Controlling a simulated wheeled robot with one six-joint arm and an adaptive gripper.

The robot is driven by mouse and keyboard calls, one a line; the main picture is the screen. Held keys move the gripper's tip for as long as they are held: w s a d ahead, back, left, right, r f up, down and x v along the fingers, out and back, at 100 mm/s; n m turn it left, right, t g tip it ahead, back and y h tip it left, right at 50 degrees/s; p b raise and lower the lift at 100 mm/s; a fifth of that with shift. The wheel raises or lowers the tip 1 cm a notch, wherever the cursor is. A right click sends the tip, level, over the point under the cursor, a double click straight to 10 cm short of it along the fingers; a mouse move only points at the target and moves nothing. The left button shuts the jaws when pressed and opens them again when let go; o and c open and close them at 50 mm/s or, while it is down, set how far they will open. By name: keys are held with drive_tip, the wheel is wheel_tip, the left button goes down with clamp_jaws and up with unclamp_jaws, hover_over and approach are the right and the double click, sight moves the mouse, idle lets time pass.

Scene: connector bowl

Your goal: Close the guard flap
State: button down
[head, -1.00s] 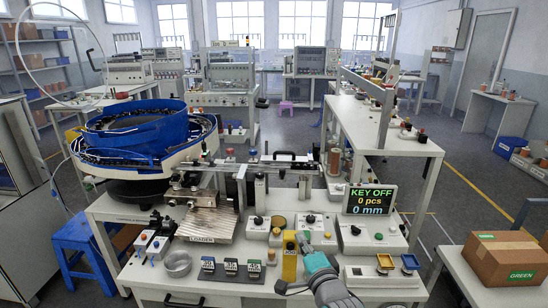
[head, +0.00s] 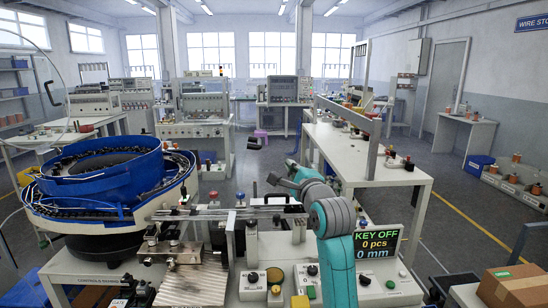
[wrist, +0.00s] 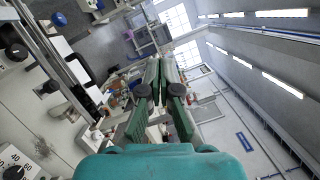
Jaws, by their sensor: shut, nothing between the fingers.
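A long metal rail (head: 222,212) runs from the blue bowl feeder across the bench in the head view. A dark bar-shaped handle (head: 277,197) stands at its right part. The rail (wrist: 58,60) shows at the left of the wrist view.
The blue bowl feeder (head: 105,172) stands at the left. A display (head: 378,247) reading KEY OFF, 0 pcs, 0 mm stands right of my arm. Control boxes with knobs line the bench front. A cardboard box (head: 515,288) is at the lower right. Air above the bench is mostly clear.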

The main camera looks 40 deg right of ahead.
drive_tip(key=w+r, duration=0.2)
drive_tip(key=w, duration=0.8)
drive_tip(key=shift+w, duration=0.3)
drive_tip(key=shift+r, duration=0.15)
